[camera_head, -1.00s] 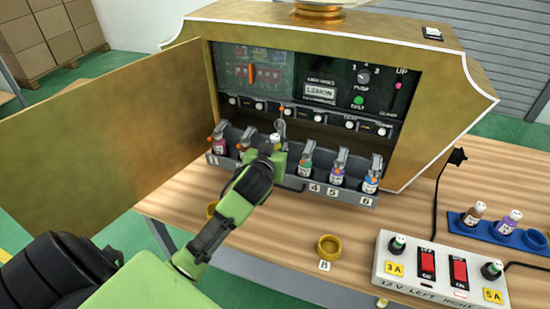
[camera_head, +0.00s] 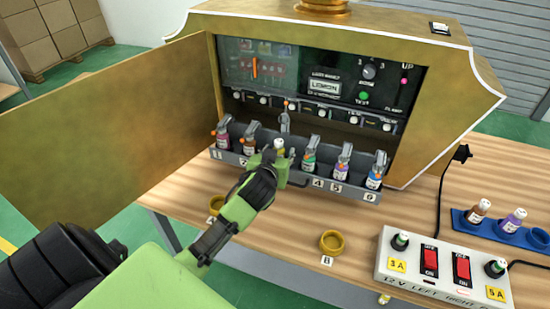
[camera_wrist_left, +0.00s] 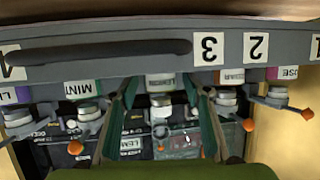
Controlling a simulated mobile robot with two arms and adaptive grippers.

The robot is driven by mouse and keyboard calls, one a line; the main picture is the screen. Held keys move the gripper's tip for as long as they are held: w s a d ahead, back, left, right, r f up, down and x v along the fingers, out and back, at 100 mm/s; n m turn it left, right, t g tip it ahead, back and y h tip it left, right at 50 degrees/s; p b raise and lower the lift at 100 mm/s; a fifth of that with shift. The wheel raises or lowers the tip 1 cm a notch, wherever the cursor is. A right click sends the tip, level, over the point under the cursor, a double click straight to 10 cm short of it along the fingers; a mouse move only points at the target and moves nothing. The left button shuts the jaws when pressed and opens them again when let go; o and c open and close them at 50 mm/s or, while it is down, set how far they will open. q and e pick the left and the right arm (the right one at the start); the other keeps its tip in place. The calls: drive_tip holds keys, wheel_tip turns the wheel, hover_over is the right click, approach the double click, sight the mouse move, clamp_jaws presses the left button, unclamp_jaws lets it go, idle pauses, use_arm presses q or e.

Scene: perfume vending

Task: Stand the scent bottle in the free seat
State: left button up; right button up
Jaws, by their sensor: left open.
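The scent bottle (camera_head: 279,147), with a pale cap and a yellowish body, is at seat 3 of the grey numbered rack (camera_head: 297,178) inside the gold machine. It looks upright; its lower part is hidden by my gripper and the rack front. My left gripper (camera_head: 282,160) is open in front of seat 3. In the left wrist view the bottle (camera_wrist_left: 160,84) shows between the two spread fingers of my gripper (camera_wrist_left: 160,100), behind the rack front (camera_wrist_left: 120,70). The lever (camera_head: 285,120) above seat 3 is raised. My right gripper is not in view.
Other bottles, such as a green-labelled one (camera_head: 310,158), stand close on both sides under lowered levers. The gold door (camera_head: 110,125) is open at left. A yellow ring (camera_head: 331,243), a switch box (camera_head: 445,270) and a blue holder (camera_head: 485,232) are on the table.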

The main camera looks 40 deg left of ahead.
use_arm(q)
drive_tip(key=v, duration=1.1)
drive_tip(key=shift+s, duration=0.2)
drive_tip(key=shift+d, duration=0.1)
idle(0.7)
